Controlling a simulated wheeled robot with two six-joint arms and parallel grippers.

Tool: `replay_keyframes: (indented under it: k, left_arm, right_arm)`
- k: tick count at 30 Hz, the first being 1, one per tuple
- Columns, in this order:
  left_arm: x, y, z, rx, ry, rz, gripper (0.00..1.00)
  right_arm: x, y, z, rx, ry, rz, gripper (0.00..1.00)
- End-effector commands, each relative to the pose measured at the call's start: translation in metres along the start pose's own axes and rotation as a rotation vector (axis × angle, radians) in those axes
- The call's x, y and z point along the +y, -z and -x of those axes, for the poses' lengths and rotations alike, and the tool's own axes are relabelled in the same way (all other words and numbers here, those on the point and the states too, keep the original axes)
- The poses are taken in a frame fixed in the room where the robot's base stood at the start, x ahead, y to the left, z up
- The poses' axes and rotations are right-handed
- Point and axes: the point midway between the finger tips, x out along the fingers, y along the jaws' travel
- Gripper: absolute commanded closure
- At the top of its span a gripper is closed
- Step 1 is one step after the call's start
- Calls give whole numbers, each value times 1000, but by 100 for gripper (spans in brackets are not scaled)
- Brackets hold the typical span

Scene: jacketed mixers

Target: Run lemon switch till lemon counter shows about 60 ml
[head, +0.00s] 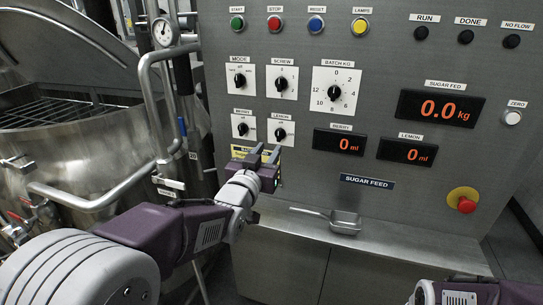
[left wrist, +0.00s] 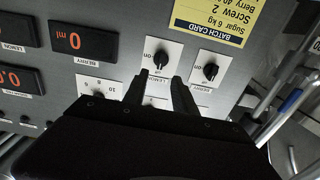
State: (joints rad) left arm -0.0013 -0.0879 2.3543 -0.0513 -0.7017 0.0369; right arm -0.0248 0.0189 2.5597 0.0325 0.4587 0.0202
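The lemon switch (head: 280,133) is a black knob on a white plate, low on the grey panel. It also shows in the left wrist view (left wrist: 161,60), just beyond the fingertips. Which mark its pointer is at is too small to tell. The lemon counter (head: 406,151) reads 0 ml. My left gripper (head: 265,155) is open and empty, just below the switch in the picture. Its two dark fingers (left wrist: 160,88) stand apart with a gap between them and do not appear to grip the knob. My right gripper is out of view; only part of my right arm shows at the bottom right.
The berry switch (head: 243,126) sits close beside the lemon switch. A yellow batch card (left wrist: 213,22) lies below, partly hidden by my gripper in the head view. A metal scoop (head: 343,222) lies on the ledge. A red emergency button (head: 463,200) is at right, a steel kettle (head: 75,145) at left.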

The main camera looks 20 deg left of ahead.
Motion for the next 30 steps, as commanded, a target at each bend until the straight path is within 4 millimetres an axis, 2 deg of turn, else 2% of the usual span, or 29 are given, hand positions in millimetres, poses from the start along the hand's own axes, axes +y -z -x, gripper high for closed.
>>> replay_keyframes:
  k: [2,9,13,18,24,25,28,30]
  left_arm:
    - [0,2,-7,-3,0,0,67]
    - [0,1,-56,-6,0,0,67]
    - [0,1,-77,-6,0,0,67]
    - [0,0,-89,-5,0,0,67]
    - [0,-1,-90,-5,0,0,67]
    - [0,-1,-90,-5,0,0,70]
    - [0,-1,-90,-5,0,0,98]
    - [0,-1,-90,-5,0,0,100]
  right_arm:
    - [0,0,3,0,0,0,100]
    - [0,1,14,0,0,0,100]
    - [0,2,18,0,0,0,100]
    - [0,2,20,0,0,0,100]
    - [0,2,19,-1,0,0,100]
    - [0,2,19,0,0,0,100]
    - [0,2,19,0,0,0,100]
    - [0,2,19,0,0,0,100]
